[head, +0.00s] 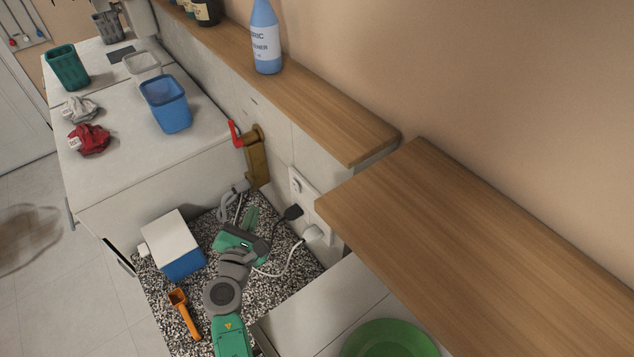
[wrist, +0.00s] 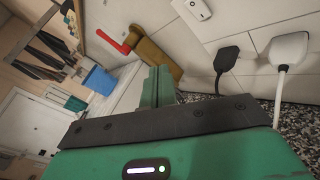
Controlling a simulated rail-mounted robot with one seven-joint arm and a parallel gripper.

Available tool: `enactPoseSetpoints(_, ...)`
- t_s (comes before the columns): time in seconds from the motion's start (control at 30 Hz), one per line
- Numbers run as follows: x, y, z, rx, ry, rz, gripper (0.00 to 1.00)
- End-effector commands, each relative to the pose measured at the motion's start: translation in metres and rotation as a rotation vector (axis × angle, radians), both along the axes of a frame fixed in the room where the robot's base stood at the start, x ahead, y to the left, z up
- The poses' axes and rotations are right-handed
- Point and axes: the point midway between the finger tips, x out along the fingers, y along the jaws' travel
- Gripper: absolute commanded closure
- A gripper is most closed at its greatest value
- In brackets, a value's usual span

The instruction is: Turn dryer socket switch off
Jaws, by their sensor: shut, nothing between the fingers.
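The white wall socket panel (head: 309,203) is low on the wall under the wooden shelf. A rocker switch (wrist: 198,9) shows at the top of the wrist view. A black plug (head: 292,212) and a white plug (head: 313,233) sit in the sockets; the black plug (wrist: 226,57) and white plug (wrist: 289,49) also show in the wrist view. I cannot tell which serves the dryer. My gripper (head: 250,216) is shut and empty over the speckled counter, left of the plugs. Its green fingers (wrist: 158,84) are apart from the switch.
A brass valve with a red handle (head: 235,134) stands on the wall just beyond my gripper. A blue-and-white box (head: 176,246) and an orange scoop (head: 183,312) lie on the speckled counter (head: 213,281). The wooden shelf (head: 480,230) overhangs at right. Cables lie near the plugs.

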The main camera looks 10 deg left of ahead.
Motion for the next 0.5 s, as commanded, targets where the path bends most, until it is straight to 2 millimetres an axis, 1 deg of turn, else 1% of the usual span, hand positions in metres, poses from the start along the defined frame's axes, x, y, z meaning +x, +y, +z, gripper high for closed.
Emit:
enactPoseSetpoints(0.27,0.001,-0.002,0.000,0.000,0.000,-0.001,1.00)
enactPoseSetpoints(0.37,0.007,-0.007,0.002,0.000,0.000,-0.004,1.00)
enactPoseSetpoints(0.5,0.022,-0.021,0.004,0.000,-0.001,-0.004,1.00)
